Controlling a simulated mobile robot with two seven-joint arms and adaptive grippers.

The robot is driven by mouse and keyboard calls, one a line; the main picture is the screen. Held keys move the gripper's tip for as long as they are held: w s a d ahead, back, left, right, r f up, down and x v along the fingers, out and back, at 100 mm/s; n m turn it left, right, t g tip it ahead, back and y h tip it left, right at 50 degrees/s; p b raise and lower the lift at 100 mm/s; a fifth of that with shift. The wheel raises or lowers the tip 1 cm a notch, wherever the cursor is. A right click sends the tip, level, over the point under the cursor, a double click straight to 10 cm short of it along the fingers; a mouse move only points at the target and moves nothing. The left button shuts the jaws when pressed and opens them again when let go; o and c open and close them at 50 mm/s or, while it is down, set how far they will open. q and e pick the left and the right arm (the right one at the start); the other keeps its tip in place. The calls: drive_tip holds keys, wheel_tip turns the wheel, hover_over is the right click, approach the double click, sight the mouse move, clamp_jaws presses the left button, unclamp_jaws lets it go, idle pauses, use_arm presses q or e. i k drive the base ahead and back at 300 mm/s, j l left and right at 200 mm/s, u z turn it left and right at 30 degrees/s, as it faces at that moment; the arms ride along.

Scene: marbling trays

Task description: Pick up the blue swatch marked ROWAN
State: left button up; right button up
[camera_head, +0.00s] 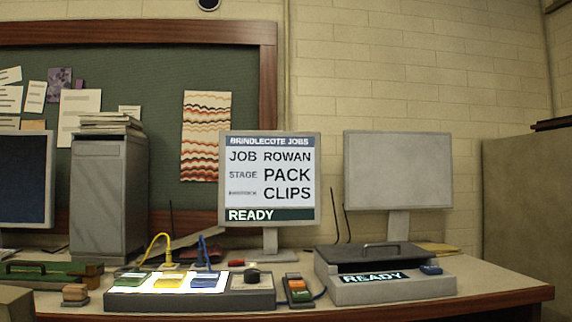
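A blue piece (207,280), which looks like the swatch, lies at the right end of a brightly lit panel on a low grey box (190,301). Any name marked on it is too small to read. A yellow piece (170,282) and a green piece (132,279) lie to its left on the same panel. The word ROWAN shows on the monitor (270,180) behind, with JOB, PACK, CLIPS and READY. Neither of my grippers is in view.
A grey machine (392,291) with a dark handled top and a READY display stands at the right. A small device with coloured parts (297,288) sits between it and the lit box. Yellow (150,249) and blue cables rise behind the box. The desk's right end (500,284) is clear.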

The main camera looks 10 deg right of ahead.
sight(202, 279)
drive_tip(key=i+l+u, duration=0.1)
drive_tip(key=u, duration=0.4)
drive_tip(key=i, duration=1.6)
